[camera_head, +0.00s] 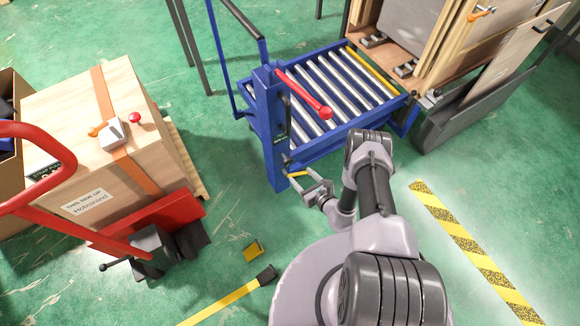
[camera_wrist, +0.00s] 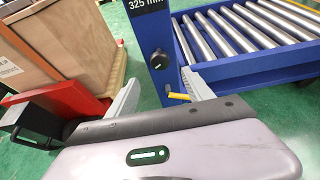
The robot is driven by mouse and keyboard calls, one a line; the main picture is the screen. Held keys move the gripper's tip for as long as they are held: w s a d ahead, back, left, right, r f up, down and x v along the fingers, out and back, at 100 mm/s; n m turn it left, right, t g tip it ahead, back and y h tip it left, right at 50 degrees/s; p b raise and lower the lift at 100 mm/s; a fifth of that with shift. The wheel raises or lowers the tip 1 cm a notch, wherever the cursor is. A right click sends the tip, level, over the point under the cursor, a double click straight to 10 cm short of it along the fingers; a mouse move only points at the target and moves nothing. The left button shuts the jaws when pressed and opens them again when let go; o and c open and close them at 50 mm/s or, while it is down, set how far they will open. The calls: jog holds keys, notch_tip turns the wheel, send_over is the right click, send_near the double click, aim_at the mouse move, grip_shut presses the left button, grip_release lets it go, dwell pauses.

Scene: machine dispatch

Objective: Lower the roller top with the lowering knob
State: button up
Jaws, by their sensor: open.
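The roller top (camera_head: 330,90), with silver rollers in a blue frame, is joined to a blue post; it also shows in the wrist view (camera_wrist: 245,40). A round black knob (camera_wrist: 158,60) sits on the post face, below a label reading "325 mm"; I take it as the lowering knob. My gripper (camera_head: 308,186) is at the post's lower part, open and empty. In the wrist view my gripper (camera_wrist: 162,88) has its fingers apart, with the knob between and beyond them, and no contact shows. A yellow piece (camera_wrist: 180,97) shows near the right finger.
A wooden crate (camera_head: 90,130) stands left on a red pallet truck (camera_head: 150,225). Yellow-black floor tape (camera_head: 465,240) lies at right. Green floor is open between.

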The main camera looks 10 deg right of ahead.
aim_at(289, 164)
jog(key=b+x, duration=0.4)
jog(key=x, duration=0.6)
jog(key=shift+w+f, duration=0.15)
jog(key=shift+w, duration=0.05)
grip_shut()
